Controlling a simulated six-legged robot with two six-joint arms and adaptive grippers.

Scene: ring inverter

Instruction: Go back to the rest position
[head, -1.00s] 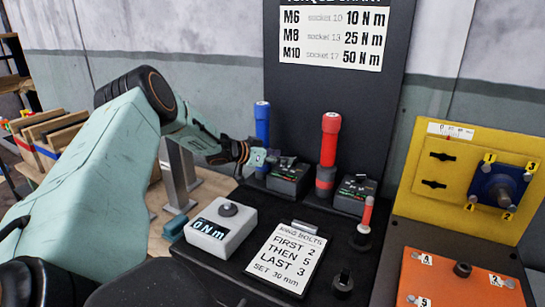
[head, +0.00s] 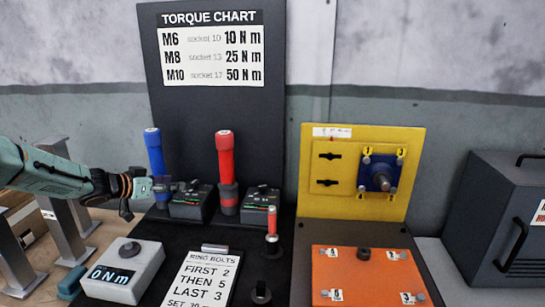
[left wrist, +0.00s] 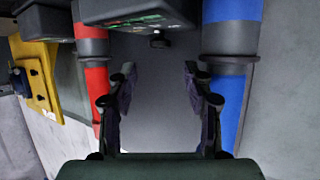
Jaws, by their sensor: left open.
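My left gripper (head: 163,188) comes in from the left in the head view and sits at the lower part of the upright blue torque tool (head: 154,150). In the left wrist view its two fingers (left wrist: 158,95) are apart, with nothing visible between them. The blue tool (left wrist: 230,95) stands just right of the fingers there, and the red torque tool (left wrist: 93,75) stands to their left. The red tool (head: 225,160) also stands upright in the head view. I cannot tell whether a finger touches the blue tool. My right gripper is not in view.
Dark boxes (head: 190,203) stand by the tools. A white 0 N m display box (head: 122,272) and a ring bolts card (head: 205,277) are in front. A yellow panel (head: 340,205), orange plate (head: 335,265) and grey cabinet (head: 480,200) are right. Metal posts (head: 60,225) stand left.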

